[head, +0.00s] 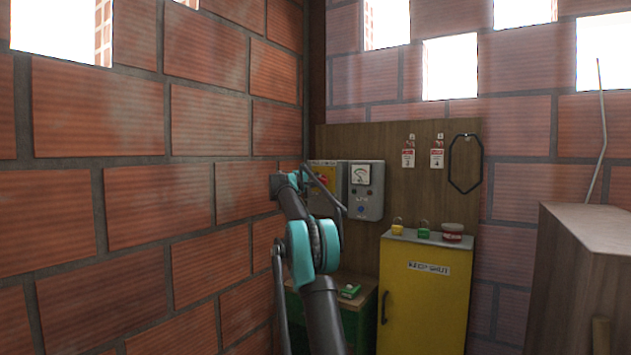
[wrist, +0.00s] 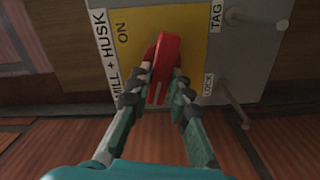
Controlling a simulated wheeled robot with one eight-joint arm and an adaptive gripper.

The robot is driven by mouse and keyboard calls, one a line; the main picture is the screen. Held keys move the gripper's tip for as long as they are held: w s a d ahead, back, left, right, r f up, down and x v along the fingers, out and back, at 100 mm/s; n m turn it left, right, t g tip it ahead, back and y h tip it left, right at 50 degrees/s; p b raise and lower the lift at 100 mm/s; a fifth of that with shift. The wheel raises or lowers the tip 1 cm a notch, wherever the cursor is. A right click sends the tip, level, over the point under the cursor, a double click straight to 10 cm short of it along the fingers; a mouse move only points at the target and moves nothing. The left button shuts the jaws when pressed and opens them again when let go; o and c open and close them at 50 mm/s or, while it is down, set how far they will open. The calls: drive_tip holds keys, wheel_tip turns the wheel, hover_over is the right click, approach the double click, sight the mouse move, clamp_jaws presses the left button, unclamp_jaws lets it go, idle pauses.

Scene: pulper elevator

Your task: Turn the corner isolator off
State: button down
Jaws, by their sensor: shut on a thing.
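The corner isolator (head: 326,175) is a grey box with a yellow plate, on the wooden board by the brick corner. My arm partly covers it in the head view. In the wrist view its yellow plate (wrist: 196,40) carries a red handle (wrist: 166,50). The labels "MILL + HUSK" and "ON" are on the left, "TAG" and "LOCK" on the right. My gripper (wrist: 161,76) is shut on the red handle, one finger on each side. The handle's long axis runs roughly parallel to the "MILL + HUSK" label. No "OFF" label shows.
A grey meter box (head: 366,204) is mounted right beside the isolator. Pegs (wrist: 232,103) stick out on the isolator's right in the wrist view. A yellow cabinet (head: 425,305) with padlocks (head: 398,228) on top stands below right. A brick wall (head: 130,240) is close on the left.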

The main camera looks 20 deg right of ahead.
drive_tip(key=shift+f+n, duration=0.15)
drive_tip(key=shift+n, duration=1.35)
drive_tip(key=c, duration=1.4)
unclamp_jaws()
drive_tip(key=shift+a, duration=0.1)
drive_tip(key=v, duration=1.1)
drive_tip(key=shift+s+a, duration=0.3)
